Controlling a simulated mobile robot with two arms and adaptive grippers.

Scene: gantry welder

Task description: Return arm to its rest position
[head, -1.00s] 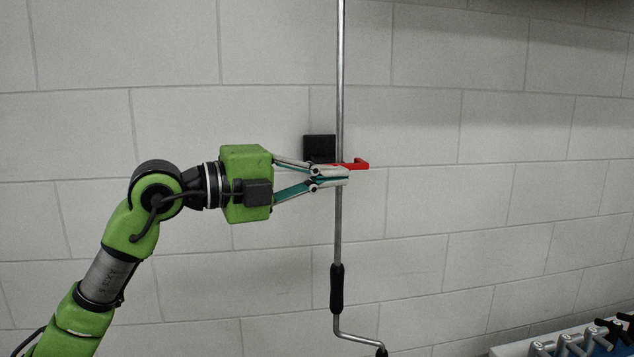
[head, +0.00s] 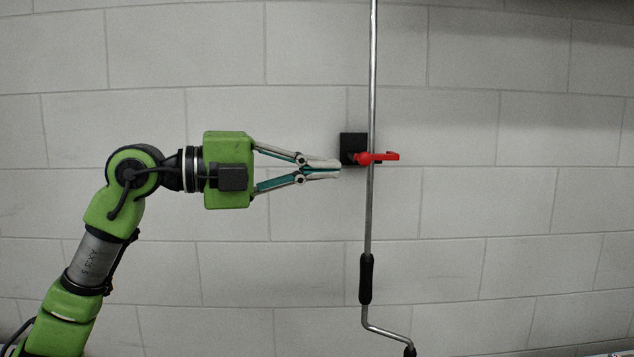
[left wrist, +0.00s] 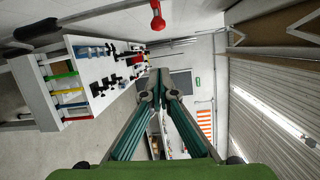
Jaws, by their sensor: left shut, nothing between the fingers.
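My left arm (head: 97,258) comes in from the lower left in the head view, green with black joints. My left gripper (head: 338,169) points right, its fingertips together with nothing between them. It is a little left of a metal crank rod (head: 371,205) and apart from it in the picture. A red latch (head: 379,157) shows at the rod beside a black wall block (head: 353,147). In the left wrist view the gripper fingers (left wrist: 158,85) are shut and empty. My right gripper is in neither view.
A pale block wall (head: 290,270) fills the background in the head view. The rod has a black grip (head: 366,279) and a bent crank end low down. The left wrist view shows a white bench (left wrist: 90,72) with clamps. A red ball-ended piece (left wrist: 157,22) is at its top.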

